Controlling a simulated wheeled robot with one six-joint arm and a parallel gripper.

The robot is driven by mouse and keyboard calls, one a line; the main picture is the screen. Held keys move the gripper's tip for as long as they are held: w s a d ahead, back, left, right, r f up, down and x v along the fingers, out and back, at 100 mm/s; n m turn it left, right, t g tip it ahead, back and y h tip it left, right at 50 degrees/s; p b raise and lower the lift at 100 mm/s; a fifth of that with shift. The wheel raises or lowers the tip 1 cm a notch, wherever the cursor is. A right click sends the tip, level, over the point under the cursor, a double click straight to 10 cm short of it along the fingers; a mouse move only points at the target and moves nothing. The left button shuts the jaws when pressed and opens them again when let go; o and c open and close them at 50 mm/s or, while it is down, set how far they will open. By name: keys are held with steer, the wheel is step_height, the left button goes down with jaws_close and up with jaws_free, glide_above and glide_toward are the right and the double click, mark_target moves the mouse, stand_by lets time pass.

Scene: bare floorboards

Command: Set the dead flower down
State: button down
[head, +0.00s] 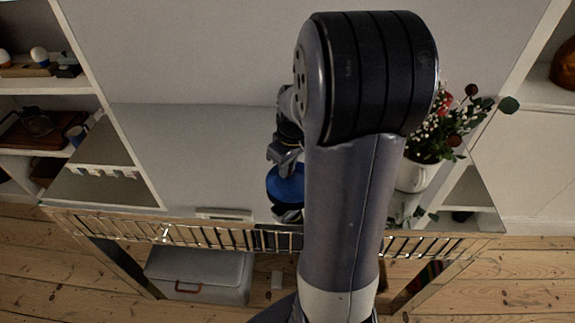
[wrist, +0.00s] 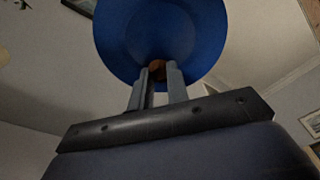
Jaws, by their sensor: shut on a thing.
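My gripper (wrist: 159,78) is shut at the brown middle (wrist: 157,68) of a broad, round, smooth blue thing (wrist: 150,28). In the head view the blue thing (head: 287,186) shows just left of my arm, over or near the front part of the grey tabletop (head: 190,160). I cannot tell whether it touches the top. No wilted petals or stem can be made out on it, so I cannot confirm that it is the dead flower. My arm hides much of the middle of the head view.
A white vase (head: 418,176) of red and white flowers with green leaves (head: 455,128) stands right of my arm. A flat white item (head: 224,214) lies at the table's front edge, above a slatted rail (head: 210,234). A grey box (head: 200,272) is below. The left tabletop is clear.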

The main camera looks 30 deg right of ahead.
steer(key=shift+f, duration=0.2)
steer(key=c, duration=1.4)
jaws_free()
steer(key=shift+o, duration=0.2)
steer(key=shift+r, duration=0.1)
step_height(320, 180, up, 12)
steer(key=s+p, duration=0.1)
steer(key=shift+s+d+p, duration=0.2)
steer(key=shift+p, duration=0.1)
steer(key=shift+r, duration=0.1)
